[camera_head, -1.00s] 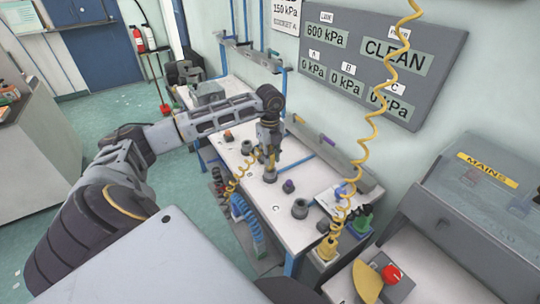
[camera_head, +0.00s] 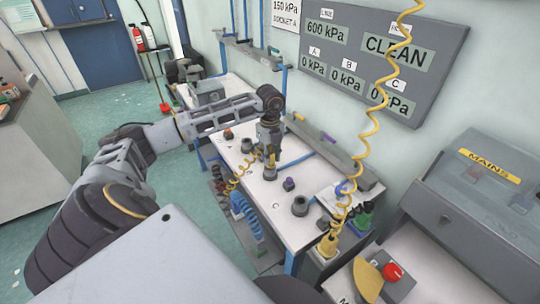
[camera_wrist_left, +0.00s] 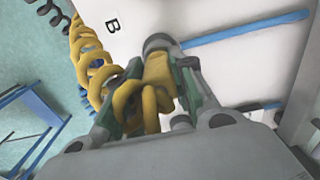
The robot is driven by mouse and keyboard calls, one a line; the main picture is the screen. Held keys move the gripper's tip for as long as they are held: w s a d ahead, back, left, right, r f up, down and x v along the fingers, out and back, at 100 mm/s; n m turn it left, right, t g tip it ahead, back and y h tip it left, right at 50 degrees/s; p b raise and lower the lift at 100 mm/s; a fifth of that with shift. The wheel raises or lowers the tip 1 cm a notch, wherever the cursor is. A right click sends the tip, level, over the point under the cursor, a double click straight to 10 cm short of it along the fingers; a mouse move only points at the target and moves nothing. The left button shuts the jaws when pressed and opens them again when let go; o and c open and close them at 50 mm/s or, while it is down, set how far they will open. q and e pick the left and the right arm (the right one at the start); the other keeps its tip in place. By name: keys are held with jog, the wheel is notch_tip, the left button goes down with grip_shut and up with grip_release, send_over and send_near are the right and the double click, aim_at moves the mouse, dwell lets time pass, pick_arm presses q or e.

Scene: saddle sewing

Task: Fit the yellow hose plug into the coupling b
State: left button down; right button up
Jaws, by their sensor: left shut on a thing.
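My left gripper (camera_head: 270,152) points straight down over the white bench and is shut on the yellow hose plug. The yellow hose plug (camera_wrist_left: 158,70) shows between the two fingers in the left wrist view, with its coiled yellow hose beside it. Coupling b (camera_wrist_left: 157,42), a dark grey round fitting, is right at the plug's end, with a "B" label next to it. In the head view the coupling (camera_head: 270,174) is directly under the gripper. The plug's end meets the coupling's mouth; I cannot tell how deep it sits. My right gripper is not in view.
Other dark fittings stand on the bench (camera_head: 262,200): one (camera_head: 247,145) farther back, one (camera_head: 300,206) nearer. A purple-topped piece (camera_head: 289,184) lies between. A yellow coiled hose (camera_head: 370,130) hangs at the right. The wall board (camera_head: 385,60) reads 0 kPa for A, B and C.

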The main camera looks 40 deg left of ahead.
pick_arm(q)
jog(key=shift+f, duration=0.2)
jog(key=c, duration=1.1)
grip_release()
notch_tip(320, 180, up, 12)
dwell(1.1)
